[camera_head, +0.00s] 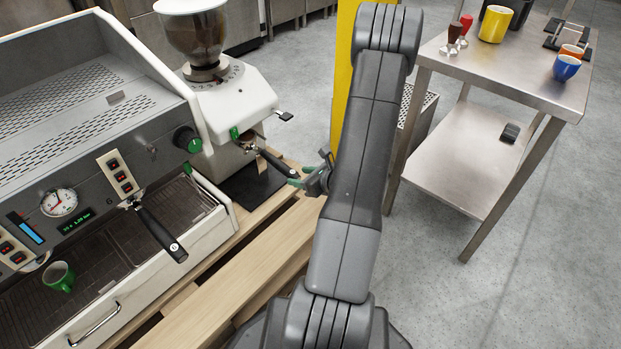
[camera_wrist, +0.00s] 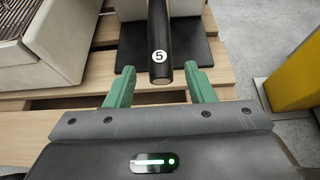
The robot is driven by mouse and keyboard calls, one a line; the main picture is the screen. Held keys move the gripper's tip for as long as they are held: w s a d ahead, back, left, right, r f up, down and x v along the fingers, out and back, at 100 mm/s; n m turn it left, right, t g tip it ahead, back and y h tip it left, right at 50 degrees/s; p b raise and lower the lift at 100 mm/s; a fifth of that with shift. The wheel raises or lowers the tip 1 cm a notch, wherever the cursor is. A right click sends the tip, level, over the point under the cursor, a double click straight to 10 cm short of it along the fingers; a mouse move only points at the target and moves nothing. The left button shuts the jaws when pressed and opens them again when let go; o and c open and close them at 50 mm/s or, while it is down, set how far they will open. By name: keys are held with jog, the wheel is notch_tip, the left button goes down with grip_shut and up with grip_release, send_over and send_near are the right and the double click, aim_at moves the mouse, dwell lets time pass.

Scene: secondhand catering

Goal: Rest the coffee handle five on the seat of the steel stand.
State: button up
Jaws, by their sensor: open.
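The coffee handle five is black with a white round 5 near its end, and it shows between my fingers in the wrist view (camera_wrist: 160,40). In the head view the handle (camera_head: 277,163) sticks out from the grinder's front toward my gripper (camera_head: 308,168). My gripper is open, its green fingertips on either side of the handle's end, with visible gaps in the wrist view (camera_wrist: 160,75). The handle's head is hidden at the grinder. A small steel stand with dark parts (camera_head: 567,38) is on the steel table at the upper right; its seat is not clear.
The grinder (camera_head: 235,100) stands beside the espresso machine (camera_head: 90,120), which holds another black handle (camera_head: 160,233) and a green cup (camera_head: 59,276). The steel table (camera_head: 500,65) also bears a yellow container (camera_head: 495,24), a blue cup (camera_head: 566,67) and tampers. A yellow post (camera_head: 345,60) stands between.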

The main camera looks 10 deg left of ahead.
aim_at(297, 175)
jog(key=shift+b+x, duration=1)
jog(key=shift+x, duration=1.45)
grip_shut()
jog(key=shift+r, duration=0.15)
jog(key=shift+d, duration=0.15)
jog(key=shift+s+d+b, duration=0.2)
jog(key=shift+s+d, duration=0.4)
jog(key=shift+d, duration=0.25)
jog(key=shift+s+d+b, duration=0.2)
jog(key=shift+s+d, duration=0.4)
jog(key=shift+d, duration=0.25)
